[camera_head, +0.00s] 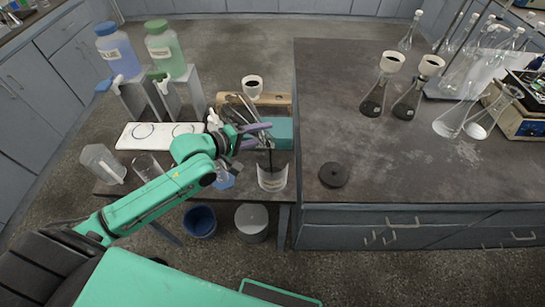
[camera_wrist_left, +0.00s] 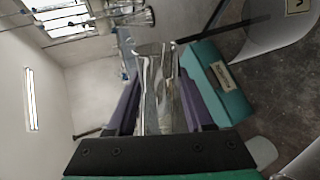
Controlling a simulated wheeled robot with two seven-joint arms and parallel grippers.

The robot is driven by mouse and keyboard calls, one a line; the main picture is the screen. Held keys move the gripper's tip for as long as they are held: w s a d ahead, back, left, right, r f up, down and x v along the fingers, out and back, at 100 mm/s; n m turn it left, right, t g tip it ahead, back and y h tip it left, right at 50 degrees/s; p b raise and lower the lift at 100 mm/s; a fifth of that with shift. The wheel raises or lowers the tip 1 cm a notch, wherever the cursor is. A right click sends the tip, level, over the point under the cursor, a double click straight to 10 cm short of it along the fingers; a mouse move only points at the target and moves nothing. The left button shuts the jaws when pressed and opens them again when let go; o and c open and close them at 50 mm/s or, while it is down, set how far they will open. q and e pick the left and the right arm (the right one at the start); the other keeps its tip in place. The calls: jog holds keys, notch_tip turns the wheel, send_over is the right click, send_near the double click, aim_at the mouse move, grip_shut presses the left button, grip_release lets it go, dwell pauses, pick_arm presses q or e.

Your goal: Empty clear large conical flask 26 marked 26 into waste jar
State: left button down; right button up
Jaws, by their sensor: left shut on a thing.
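My left gripper (camera_head: 258,131) is shut on a clear glass flask (camera_wrist_left: 158,88), which shows between the purple fingers in the left wrist view. In the head view the fingers and clutter behind mostly hide the flask, and no number can be read on it. The gripper is above and slightly behind the waste jar (camera_head: 272,184), a clear jar with a white label near the front right of the low table. A thin dark line runs down from the gripper area into the jar; I cannot tell whether it is a stream or a rod. My right gripper is out of view.
A teal box (camera_head: 282,133) stands just behind the jar. A white board (camera_head: 150,136) and empty beakers (camera_head: 103,164) are to the left. The higher dark bench (camera_head: 400,165) on the right carries several flasks and a black disc (camera_head: 334,175). Two buckets (camera_head: 251,222) stand below.

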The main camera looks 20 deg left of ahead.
pick_arm(q)
jog(key=shift+s+d+f+m+p, duration=0.1)
jog(key=shift+d+f+m+p, duration=0.05)
jog(key=shift+f+m+p, duration=0.2)
dwell(2.1)
